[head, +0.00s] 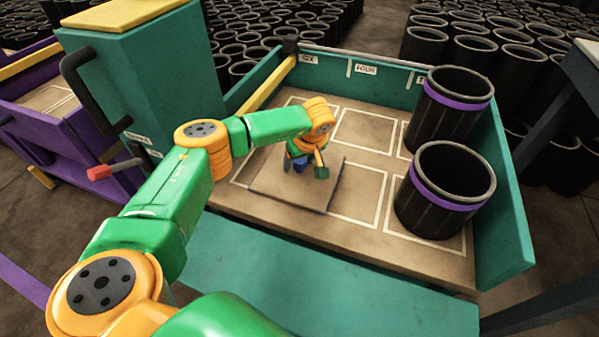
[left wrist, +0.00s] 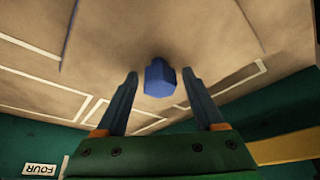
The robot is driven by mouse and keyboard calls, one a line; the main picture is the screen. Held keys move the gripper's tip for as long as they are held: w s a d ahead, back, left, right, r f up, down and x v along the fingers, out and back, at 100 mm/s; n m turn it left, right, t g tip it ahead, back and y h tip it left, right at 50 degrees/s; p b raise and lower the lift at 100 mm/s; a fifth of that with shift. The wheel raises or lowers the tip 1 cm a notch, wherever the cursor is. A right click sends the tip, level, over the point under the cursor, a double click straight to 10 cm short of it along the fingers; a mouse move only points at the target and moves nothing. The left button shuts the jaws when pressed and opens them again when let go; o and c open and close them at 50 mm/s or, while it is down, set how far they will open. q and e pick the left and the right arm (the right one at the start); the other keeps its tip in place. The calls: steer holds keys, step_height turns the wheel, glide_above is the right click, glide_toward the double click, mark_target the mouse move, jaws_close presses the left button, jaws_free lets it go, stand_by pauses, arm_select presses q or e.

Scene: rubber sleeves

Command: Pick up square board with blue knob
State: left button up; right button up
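The square board (head: 300,200) lies flat on the tan floor of a green-walled tray, over part of the white outlines. Its blue knob (left wrist: 159,78) shows in the left wrist view, between the two fingers and a little toward the fingertips. My left gripper (head: 297,165) is over the board and points down at it. In the left wrist view the gripper (left wrist: 160,78) is open, with a gap on each side of the knob. In the head view the hand partly hides the knob. My right gripper is not in view.
Two black sleeves with purple bands, one farther back (head: 448,110) and one nearer (head: 443,195), stand at the tray's right side. The green tray wall (head: 510,215) bounds the right. A green box (head: 150,80) with a black handle stands left. Many black sleeves fill the background.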

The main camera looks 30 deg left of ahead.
arm_select(q)
jaws_close()
